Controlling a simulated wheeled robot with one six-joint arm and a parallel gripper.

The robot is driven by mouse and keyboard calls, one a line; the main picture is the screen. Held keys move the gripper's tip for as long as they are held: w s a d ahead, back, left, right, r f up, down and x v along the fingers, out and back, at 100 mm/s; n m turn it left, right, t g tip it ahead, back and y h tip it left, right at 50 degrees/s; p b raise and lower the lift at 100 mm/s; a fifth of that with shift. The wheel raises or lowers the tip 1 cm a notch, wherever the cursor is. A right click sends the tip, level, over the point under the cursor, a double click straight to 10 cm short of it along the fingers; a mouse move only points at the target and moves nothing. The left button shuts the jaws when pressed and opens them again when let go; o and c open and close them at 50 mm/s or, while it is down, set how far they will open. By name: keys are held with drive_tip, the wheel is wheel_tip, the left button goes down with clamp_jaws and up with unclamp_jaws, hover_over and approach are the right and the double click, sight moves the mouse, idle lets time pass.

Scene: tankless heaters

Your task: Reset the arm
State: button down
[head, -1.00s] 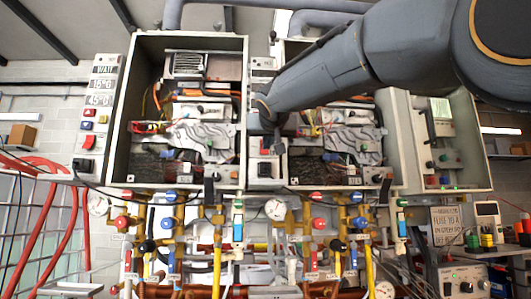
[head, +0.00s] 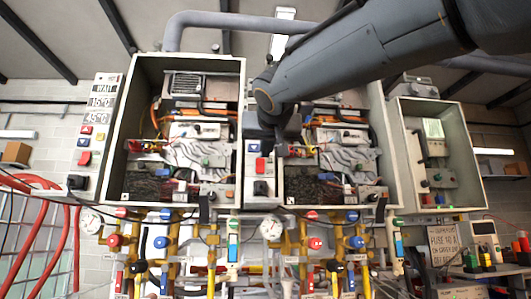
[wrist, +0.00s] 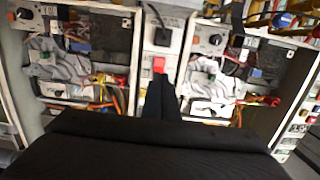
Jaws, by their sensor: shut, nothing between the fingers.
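My gripper (head: 281,148) hangs at the end of my grey arm, in front of the strip between the two open heater cabinets. In the wrist view its dark fingers (wrist: 161,98) are together with nothing between them, and their tips appear close to a red switch (wrist: 159,65). The red switch also shows in the head view (head: 260,165), just left of the gripper. I cannot tell whether the fingers touch the panel. A black switch (head: 260,187) sits below the red one.
The left heater cabinet (head: 117,130) and the right one stand open with wiring exposed. Pipes, coloured valves and a gauge (head: 271,227) sit below. A smaller open box (head: 471,150) is at the right. A control strip (head: 100,115) reading WAIT is at the left.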

wheel_tip(320, 180, down, 18)
drive_tip(key=r+g, duration=0.1)
drive_tip(key=g, duration=0.3)
drive_tip(key=s+d+f+n+g, duration=0.1)
drive_tip(key=s+f+g, duration=0.3)
drive_tip(key=f, duration=0.7)
drive_tip(key=s+d+f+n+g+h, duration=0.1)
drive_tip(key=s+f, duration=0.5)
drive_tip(key=f, duration=0.4)
drive_tip(key=s+d+f+g, duration=0.25)
drive_tip(key=s+f, duration=0.25)
drive_tip(key=f, duration=0.6)
drive_tip(key=s+d+f+n+g, duration=0.15)
drive_tip(key=s+f+g, duration=0.35)
drive_tip(key=s+f, duration=1.05)
drive_tip(key=s+d+r+m+p, duration=0.1)
drive_tip(key=d+r+m+p, duration=0.1)
drive_tip(key=d+r+p, duration=0.4)
drive_tip(key=s+d+r+m+p, duration=0.1)
drive_tip(key=d+r+p, duration=0.5)
drive_tip(key=p, duration=1)
wheel_tip(320, 180, up, 4)
drive_tip(key=shift+f+m, duration=0.15)
drive_tip(key=shift+m, duration=0.6)
drive_tip(key=shift+d, duration=0.1)
